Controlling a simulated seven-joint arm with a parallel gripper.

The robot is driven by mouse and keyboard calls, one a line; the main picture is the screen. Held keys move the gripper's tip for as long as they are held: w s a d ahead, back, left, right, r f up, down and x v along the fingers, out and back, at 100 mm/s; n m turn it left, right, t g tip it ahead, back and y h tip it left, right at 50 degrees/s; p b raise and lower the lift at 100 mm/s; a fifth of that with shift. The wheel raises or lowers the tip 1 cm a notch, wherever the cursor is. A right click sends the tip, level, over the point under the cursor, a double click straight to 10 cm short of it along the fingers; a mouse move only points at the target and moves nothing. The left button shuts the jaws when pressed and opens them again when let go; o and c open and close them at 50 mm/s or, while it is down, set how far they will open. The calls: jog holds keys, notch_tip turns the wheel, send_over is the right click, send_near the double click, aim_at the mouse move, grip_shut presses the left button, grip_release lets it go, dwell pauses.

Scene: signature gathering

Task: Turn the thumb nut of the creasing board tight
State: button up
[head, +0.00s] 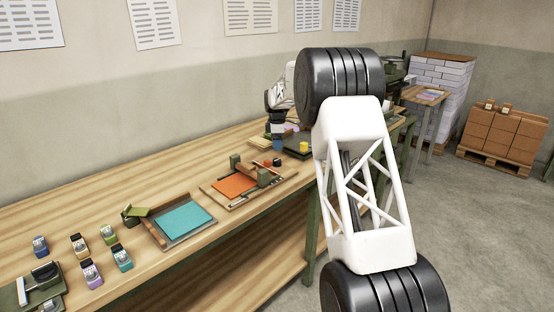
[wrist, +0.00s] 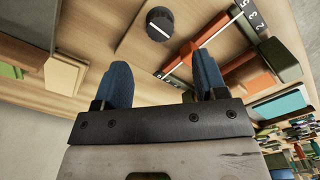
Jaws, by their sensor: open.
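My gripper (wrist: 163,62) is open, with two blue fingers spread apart and nothing between them in the wrist view. A round black knob with a white mark, seemingly the thumb nut (wrist: 159,25), sits on a pale wooden plate beyond the fingertips, roughly in line with the gap and apart from them. Beside it are a red strip and a dark scale with white numbers (wrist: 248,18), apparently parts of the creasing board. In the head view my gripper (head: 278,140) is small and far off, above the bench. Whether the nut is tight cannot be told.
A board with an orange sheet (head: 236,186) and a tray with a teal sheet (head: 186,222) lie on the bench (head: 110,190). A yellow item (head: 303,147) is right of my gripper.

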aim_at(277, 160)
jog(key=shift+f, duration=3.8)
jog(key=c, duration=0.9)
